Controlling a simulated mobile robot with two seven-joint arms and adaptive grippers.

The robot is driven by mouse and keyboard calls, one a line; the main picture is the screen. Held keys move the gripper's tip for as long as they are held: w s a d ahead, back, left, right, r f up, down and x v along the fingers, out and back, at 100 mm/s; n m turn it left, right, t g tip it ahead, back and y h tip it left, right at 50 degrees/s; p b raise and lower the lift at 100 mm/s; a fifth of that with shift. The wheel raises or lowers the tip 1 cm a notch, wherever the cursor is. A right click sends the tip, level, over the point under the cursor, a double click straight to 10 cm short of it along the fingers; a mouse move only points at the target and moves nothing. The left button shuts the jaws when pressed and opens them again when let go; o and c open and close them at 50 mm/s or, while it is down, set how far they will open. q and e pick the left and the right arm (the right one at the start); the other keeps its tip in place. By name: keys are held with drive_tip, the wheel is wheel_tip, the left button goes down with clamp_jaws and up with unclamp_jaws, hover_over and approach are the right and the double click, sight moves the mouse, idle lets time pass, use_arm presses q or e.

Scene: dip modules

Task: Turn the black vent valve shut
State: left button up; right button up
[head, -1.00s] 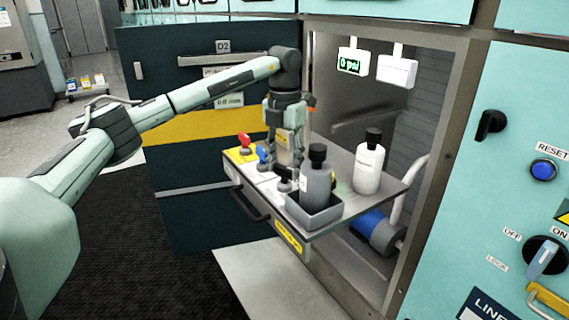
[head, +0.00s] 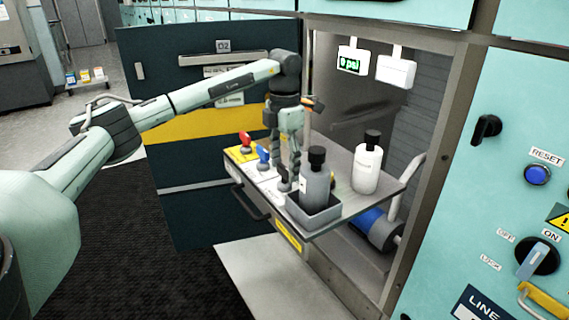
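The black vent valve (head: 284,185) is a small black-handled knob on a white panel on the pulled-out shelf, beside the grey bottle. A red valve (head: 245,140) on a yellow panel and a blue valve (head: 262,155) stand in the same row, farther back to the left. My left gripper (head: 285,174) points down just above the black valve. Its two fingers look apart, with a gap between them. The fingertips partly overlap the valve in the picture, and I cannot tell whether they touch it. My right gripper is out of view.
A grey bottle (head: 316,178) with a black cap stands in a tray (head: 314,217) right of the valve. A white bottle (head: 367,163) stands behind it. A gauge (head: 351,60) in the cabinet reads 0 psi. An open door (head: 200,205) lies to the left.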

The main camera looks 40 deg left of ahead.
sight(285, 167)
use_arm(q)
drive_tip(key=shift+o, duration=0.6)
wheel_tip(285, 167, up, 12)
idle(0.6)
